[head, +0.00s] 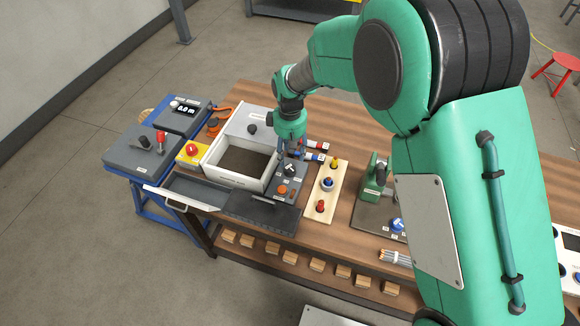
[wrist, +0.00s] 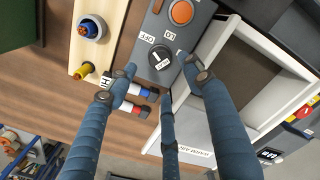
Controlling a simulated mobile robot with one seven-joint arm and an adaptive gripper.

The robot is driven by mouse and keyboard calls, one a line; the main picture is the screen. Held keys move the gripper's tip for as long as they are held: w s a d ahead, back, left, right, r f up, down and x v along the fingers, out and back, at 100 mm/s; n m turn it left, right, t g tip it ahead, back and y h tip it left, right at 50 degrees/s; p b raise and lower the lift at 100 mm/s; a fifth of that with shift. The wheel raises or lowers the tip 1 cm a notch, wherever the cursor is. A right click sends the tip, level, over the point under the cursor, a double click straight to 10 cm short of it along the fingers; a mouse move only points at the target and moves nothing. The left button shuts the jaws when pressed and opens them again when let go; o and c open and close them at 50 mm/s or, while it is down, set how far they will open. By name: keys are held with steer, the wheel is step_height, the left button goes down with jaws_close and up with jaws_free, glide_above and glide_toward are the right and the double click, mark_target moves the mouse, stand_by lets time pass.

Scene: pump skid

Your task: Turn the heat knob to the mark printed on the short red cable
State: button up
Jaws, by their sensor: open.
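The heat knob (wrist: 160,57), black with a white pointer, sits on a grey panel with OFF and LO labels around it; it also shows in the head view (head: 290,169). My gripper (wrist: 161,82) is open and empty, its blue fingers spread around the knob's side of the panel and apart from it. In the head view my gripper (head: 290,151) hangs above the panel's back edge. The short red cable (wrist: 130,108) lies beside the panel, next to a blue one (wrist: 138,89). A white tag with a letter H is partly behind a finger; its full print is unreadable.
An orange button (wrist: 181,12) is on the same panel. A white-walled bin (head: 238,183) stands close on the left in the head view. A cream board with coloured knobs (head: 335,180) is on the right. A green device (head: 375,176) stands farther right.

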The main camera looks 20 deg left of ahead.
mark_target(290, 168)
steer(key=shift+f+b, duration=0.55)
steer(key=shift+f, duration=3.05)
steer(key=c, duration=1.1)
